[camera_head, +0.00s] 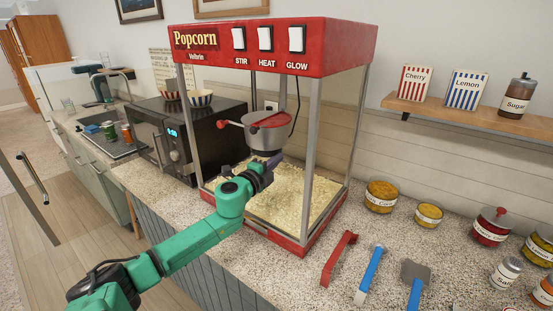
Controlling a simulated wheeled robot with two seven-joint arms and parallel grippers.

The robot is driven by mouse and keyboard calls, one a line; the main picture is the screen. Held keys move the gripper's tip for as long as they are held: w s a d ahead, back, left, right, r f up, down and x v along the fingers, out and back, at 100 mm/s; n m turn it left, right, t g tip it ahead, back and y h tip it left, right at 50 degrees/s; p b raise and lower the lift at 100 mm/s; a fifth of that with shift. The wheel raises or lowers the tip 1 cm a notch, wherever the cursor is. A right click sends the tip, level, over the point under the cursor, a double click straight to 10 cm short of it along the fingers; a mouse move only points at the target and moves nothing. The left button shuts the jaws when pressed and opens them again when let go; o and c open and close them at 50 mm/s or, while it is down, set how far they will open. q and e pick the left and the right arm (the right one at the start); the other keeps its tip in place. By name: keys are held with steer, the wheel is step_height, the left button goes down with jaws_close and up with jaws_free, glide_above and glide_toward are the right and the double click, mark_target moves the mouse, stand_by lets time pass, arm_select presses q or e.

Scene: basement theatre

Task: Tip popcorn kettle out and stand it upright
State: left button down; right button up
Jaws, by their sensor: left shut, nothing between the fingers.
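The popcorn kettle (262,137) is a grey metal pot with a partly red lid and red knobs at its left. It hangs inside the red-framed popcorn machine (290,48) and looks roughly upright. My left arm comes in from the lower left and reaches into the machine's open front. My left gripper (273,161) is shut and empty, just below the kettle's lower right side; I cannot tell whether it touches the kettle. Popcorn (297,192) covers the machine's floor. The kettle's underside is partly hidden by my gripper. My right gripper is out of view.
The machine's upright posts flank my arm. A black microwave (187,137) stands left of it. On the counter (215,262) at right lie red tongs (338,258), a blue-handled tool (370,274) and a scoop (414,280). Several jars stand behind them.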

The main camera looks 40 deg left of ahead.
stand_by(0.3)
arm_select(q)
steer(key=shift+a+f+m+b, duration=0.25)
steer(key=shift+a+m+b, duration=0.15)
steer(key=shift+b, duration=0.2)
